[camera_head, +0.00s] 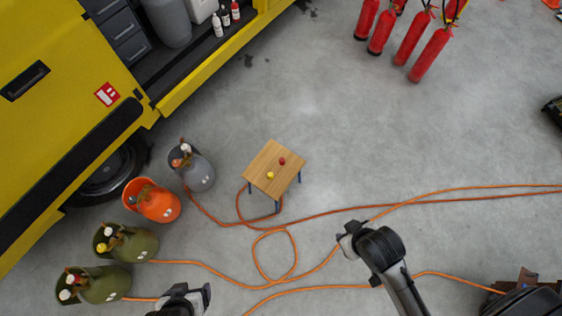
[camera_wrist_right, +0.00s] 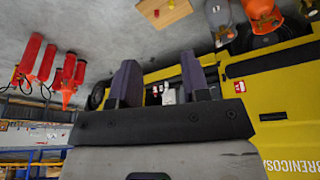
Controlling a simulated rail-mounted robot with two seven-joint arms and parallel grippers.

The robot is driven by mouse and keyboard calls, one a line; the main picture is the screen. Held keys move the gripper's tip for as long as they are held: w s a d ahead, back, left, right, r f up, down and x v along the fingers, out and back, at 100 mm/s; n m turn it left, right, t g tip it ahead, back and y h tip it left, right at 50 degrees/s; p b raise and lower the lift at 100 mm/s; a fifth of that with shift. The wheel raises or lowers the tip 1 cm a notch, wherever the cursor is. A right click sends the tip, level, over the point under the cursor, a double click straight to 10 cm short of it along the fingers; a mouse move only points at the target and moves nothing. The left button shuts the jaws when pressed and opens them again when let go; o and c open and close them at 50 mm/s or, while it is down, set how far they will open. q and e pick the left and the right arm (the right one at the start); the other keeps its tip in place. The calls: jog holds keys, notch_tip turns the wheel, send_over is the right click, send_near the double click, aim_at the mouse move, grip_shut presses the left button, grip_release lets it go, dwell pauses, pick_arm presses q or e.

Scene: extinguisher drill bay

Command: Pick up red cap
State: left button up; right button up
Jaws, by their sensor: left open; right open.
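A small red cap (camera_head: 282,161) sits on a small wooden table (camera_head: 265,158) in the head view, with a yellow cap (camera_head: 270,175) beside it, apart. In the right wrist view the red cap (camera_wrist_right: 156,13) and part of the table (camera_wrist_right: 176,14) show at the top edge. My left gripper (camera_head: 193,292) is open at the bottom edge of the head view, well below the table. My right gripper (camera_head: 347,238) is below and right of the table, apart from it. Its fingers (camera_wrist_right: 158,80) are open and empty in the right wrist view.
Gas cylinders, grey (camera_head: 201,174), orange (camera_head: 160,206) and olive (camera_head: 136,245), stand left of the table by a yellow truck (camera_head: 60,60). An orange hose (camera_head: 330,208) loops across the floor below the table. Red extinguishers (camera_head: 430,55) stand at top right. Floor right of the table is clear.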

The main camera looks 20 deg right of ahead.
jog(key=shift+o, duration=0.2)
jog(key=shift+a, duration=0.1)
jog(key=o, duration=0.4)
